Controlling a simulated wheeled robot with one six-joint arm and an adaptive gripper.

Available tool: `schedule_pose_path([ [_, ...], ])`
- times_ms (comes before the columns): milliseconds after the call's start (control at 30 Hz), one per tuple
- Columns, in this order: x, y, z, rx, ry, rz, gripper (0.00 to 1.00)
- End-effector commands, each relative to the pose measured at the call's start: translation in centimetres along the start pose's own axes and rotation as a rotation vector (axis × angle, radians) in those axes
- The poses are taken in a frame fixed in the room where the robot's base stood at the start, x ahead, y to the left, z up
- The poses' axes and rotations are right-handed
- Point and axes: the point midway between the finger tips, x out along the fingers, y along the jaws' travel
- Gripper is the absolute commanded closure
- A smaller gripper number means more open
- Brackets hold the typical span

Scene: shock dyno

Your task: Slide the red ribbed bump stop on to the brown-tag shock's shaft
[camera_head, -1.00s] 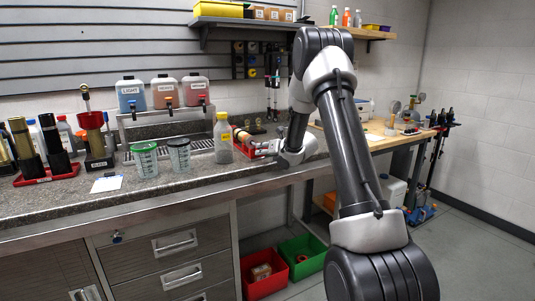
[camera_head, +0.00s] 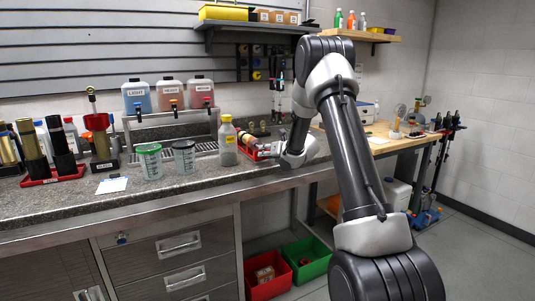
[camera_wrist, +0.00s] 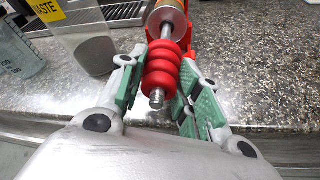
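The red ribbed bump stop (camera_wrist: 161,68) sits around the shock's silver shaft (camera_wrist: 166,30) in the wrist view, with the threaded shaft end (camera_wrist: 157,98) sticking out on the near side. Bare shaft shows between the bump stop and the gold shock body (camera_wrist: 168,14). The shock lies in a red cradle (camera_wrist: 187,50); no brown tag can be made out. My gripper (camera_wrist: 160,85) has its green-padded fingers apart, one on each side of the bump stop, with a gap at the left. In the head view, my gripper (camera_head: 272,150) is beside the shock (camera_head: 246,140).
Two measuring cups (camera_head: 149,161) and a white card (camera_head: 112,185) are farther left. Uprights in a red tray (camera_head: 53,177) stand at far left. The counter's front edge (camera_head: 150,212) runs below my arm.

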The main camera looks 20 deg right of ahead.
Motion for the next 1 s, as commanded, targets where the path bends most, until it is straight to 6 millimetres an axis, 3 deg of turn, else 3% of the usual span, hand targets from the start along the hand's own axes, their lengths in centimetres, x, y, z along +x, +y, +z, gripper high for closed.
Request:
schedule_pose_path([
  [33,0.0,0.0,-0.1,0.001,0.002,-0.001,0.59],
  [133,0.0,0.0,-0.1,0.001,0.002,-0.001,0.42],
  [533,-0.6,-0.1,0.0,0.001,0.001,-0.001,0.42],
  [667,-2.6,-0.1,0.0,0.001,0.001,-0.002,0.42],
  [1000,-9.9,-0.1,0.0,0.001,0.001,-0.002,0.42],
])
